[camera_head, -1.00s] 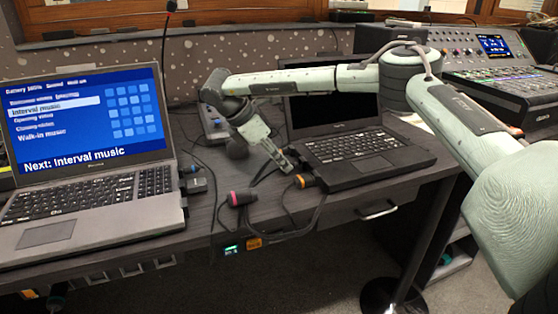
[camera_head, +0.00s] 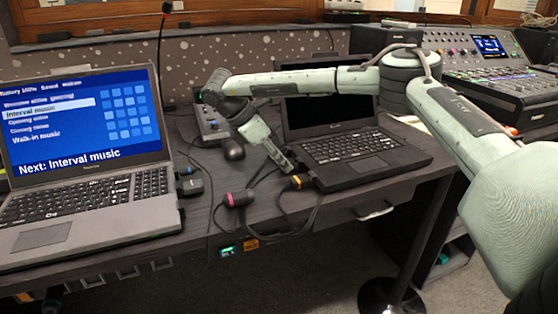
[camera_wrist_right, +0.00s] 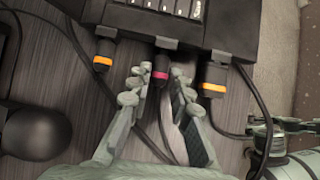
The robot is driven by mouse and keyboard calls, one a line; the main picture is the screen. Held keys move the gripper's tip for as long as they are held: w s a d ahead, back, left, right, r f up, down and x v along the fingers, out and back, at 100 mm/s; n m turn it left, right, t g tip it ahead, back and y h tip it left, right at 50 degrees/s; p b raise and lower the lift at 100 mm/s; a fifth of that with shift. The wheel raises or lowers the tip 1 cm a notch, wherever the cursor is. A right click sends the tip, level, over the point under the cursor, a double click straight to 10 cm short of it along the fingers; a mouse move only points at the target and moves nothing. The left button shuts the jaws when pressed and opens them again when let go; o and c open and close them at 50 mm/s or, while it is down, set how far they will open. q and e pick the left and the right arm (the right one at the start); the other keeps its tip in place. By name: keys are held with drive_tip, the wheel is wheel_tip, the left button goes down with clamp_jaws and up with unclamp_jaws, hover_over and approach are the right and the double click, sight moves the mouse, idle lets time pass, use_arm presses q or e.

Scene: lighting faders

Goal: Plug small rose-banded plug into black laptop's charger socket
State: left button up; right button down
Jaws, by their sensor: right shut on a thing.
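The black laptop (camera_head: 370,168) stands open on the desk, and its port edge (camera_wrist_right: 235,30) crosses the top of the wrist view. My right gripper (camera_head: 289,168) is at the laptop's left side. In the wrist view its fingers (camera_wrist_right: 158,84) are closed around the small rose-banded plug (camera_wrist_right: 160,72). The plug points at a dark socket block on the laptop edge, and its front end meets that block. I cannot tell how deep it sits. Its cable runs back between the fingers. In the head view my arm hides this plug. My left gripper is not in view.
Orange-banded plugs sit left (camera_wrist_right: 103,58) and right (camera_wrist_right: 213,82) of the held plug, close to the fingers. Another rose-banded plug (camera_head: 238,198) lies on the desk among cables. A grey laptop (camera_head: 85,205) stands left. A dark mouse (camera_head: 233,149) is behind my gripper.

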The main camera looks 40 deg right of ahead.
drive_tip(key=shift+s+d, duration=0.1)
drive_tip(key=shift+d, duration=0.35)
idle(1.0)
drive_tip(key=c, duration=1.3)
unclamp_jaws()
drive_tip(key=shift+a+r, duration=0.25)
drive_tip(key=shift+r, duration=0.05)
drive_tip(key=v, duration=1.1)
drive_tip(key=shift+r, duration=0.1)
